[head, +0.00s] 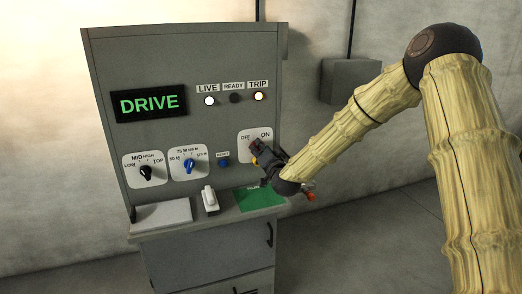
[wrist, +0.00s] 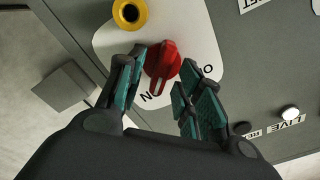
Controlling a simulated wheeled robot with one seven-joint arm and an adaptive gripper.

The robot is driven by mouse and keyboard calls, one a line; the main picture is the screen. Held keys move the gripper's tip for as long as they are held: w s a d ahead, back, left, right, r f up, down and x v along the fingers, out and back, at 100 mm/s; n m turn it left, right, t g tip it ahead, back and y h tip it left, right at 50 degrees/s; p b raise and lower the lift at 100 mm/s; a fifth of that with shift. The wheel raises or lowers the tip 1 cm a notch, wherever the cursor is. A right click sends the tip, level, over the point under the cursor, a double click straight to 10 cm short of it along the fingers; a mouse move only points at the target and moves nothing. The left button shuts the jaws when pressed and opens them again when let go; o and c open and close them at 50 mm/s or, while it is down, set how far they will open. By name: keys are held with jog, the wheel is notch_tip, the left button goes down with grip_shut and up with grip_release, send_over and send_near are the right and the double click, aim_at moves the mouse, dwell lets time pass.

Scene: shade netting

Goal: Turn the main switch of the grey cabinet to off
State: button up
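The grey cabinet (head: 215,60) stands left of centre in the head view. Its main switch is a red knob (wrist: 162,60) on a white plate (wrist: 205,30), seen in the wrist view. The knob's white mark lies at its lower end, beside the N of a partly hidden ON label. In the head view OFF is at the plate's left and ON at its right, and my gripper hides the knob. My gripper (wrist: 163,58) is open, one finger on either side of the knob. Whether the fingers touch it I cannot tell.
A yellow ring (wrist: 129,13) is beside the knob. The DRIVE display (head: 149,103) is lit green. The LIVE lamp (head: 210,101) and TRIP lamp (head: 258,97) are lit; READY is dark. Black (head: 146,172) and blue (head: 189,165) dials are left of my gripper. A shelf (head: 190,228) juts out below.

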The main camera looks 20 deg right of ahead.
grip_shut()
jog(key=shift+f+n+b, duration=0.1)
jog(key=shift+n+b, duration=0.2)
jog(key=shift+b, duration=0.1)
jog(key=n+b, duration=0.2)
jog(key=shift+a+f+n+b, duration=0.1)
jog(key=shift+n+b, duration=0.2)
jog(key=shift+n, duration=0.1)
jog(key=n+b, duration=0.4)
jog(key=n, duration=0.1)
jog(key=shift+a, duration=0.15)
jog(key=shift+a+n+b, duration=0.15)
jog(key=shift+n+b, duration=3.55)
jog(key=shift+n, duration=1)
